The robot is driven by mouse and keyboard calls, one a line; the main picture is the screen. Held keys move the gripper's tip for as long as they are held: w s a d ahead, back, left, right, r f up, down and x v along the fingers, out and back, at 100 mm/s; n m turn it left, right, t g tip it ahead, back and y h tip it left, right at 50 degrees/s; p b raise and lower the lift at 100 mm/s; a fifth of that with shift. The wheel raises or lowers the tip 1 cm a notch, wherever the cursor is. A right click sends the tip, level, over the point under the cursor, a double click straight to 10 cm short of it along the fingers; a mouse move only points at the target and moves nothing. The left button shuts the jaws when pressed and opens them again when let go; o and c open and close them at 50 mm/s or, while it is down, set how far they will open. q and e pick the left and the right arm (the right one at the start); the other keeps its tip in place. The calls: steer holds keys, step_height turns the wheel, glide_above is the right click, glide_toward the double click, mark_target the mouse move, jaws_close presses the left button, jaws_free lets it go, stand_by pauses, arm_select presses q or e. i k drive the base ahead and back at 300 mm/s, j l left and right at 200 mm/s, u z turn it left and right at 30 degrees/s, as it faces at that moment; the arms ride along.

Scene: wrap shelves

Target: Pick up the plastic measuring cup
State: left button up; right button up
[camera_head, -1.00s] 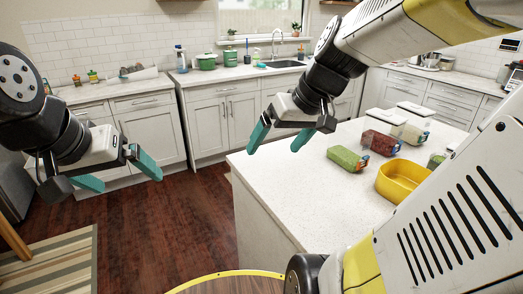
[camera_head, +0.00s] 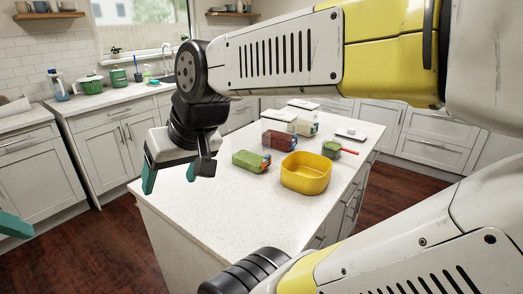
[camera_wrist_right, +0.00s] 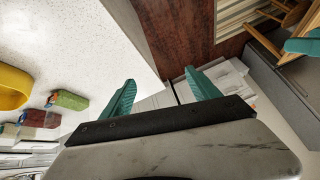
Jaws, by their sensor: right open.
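A small round green cup-like vessel with a red handle (camera_head: 332,149) stands on the white island counter, behind and right of the yellow bowl. It may be the measuring cup; it is too small to be sure. My right gripper (camera_head: 170,177) is open and empty, near the island's left edge, well apart from the vessel. Its two teal fingers also show spread in the right wrist view (camera_wrist_right: 160,80), where I cannot make out the vessel. Only a teal finger of my left gripper (camera_head: 14,225) shows at the left edge, so its opening is unclear.
On the island (camera_head: 225,215) stand a yellow bowl (camera_head: 305,182), a green package (camera_head: 251,160), a red-brown package (camera_head: 279,140) and a pale package (camera_head: 304,127). A white scale-like slab (camera_head: 351,134) lies at the back right. The island's near left part is bare.

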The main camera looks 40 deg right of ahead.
mark_target(332, 149)
steer(key=z, duration=2.05)
